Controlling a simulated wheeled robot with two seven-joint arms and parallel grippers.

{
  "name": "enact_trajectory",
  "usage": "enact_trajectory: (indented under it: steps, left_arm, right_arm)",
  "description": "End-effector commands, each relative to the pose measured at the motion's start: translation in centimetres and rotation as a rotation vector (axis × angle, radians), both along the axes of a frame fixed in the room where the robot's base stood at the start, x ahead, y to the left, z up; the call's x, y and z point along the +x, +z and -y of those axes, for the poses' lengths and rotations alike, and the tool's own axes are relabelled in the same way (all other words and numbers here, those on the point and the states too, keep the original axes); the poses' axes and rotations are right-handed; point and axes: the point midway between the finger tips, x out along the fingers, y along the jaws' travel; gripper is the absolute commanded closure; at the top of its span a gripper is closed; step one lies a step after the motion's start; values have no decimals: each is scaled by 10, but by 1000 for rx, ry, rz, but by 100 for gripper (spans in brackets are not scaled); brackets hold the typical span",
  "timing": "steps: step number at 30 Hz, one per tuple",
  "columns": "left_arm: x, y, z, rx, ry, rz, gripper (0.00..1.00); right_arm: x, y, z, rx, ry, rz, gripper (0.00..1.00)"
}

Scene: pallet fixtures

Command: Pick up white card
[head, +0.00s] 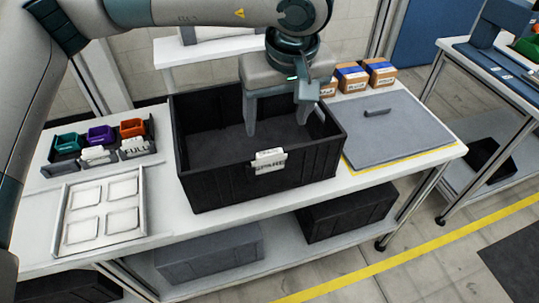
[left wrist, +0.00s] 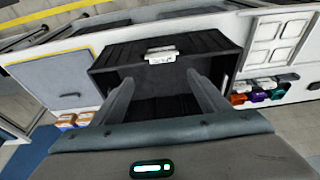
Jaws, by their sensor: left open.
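A white card (head: 269,155) is at the near rim of the black crate (head: 215,190), above a label with dark lettering. In the left wrist view the white card (left wrist: 161,55) shows at the crate's rim, beyond my fingertips. My left gripper (head: 277,127) points down over the crate's inside, behind the card. Its two fingers are apart with nothing between them, also in the left wrist view (left wrist: 161,80). The gap between fingers and card is hard to judge. My right gripper is not in view.
A pale tray (head: 62,222) with several white pads lies at the left. Behind it stands a black rack (head: 100,160) with teal, purple and orange bins. A grey lidded panel (head: 400,135) lies right of the crate, with small cartons (head: 381,72) behind.

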Motion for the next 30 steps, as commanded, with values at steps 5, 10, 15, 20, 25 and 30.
enact_trajectory:
  steps: [5, 10, 15, 20, 25, 30]
  left_arm:
    - [6, -26, -3, 0, 1, -5, 31]
    - [12, -47, -4, 0, 0, -2, 31]
    - [14, -55, -5, -1, -1, -1, 31]
    - [14, -55, -5, -1, -1, -1, 31]
    - [14, -56, -5, 0, -1, -1, 31]
    - [13, -63, -7, 1, 0, -3, 31]
  right_arm:
    - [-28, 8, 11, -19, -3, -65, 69]
    - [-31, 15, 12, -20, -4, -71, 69]
    - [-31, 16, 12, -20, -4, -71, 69]
    - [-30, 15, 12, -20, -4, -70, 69]
    - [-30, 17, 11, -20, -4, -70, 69]
    - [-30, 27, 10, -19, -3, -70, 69]
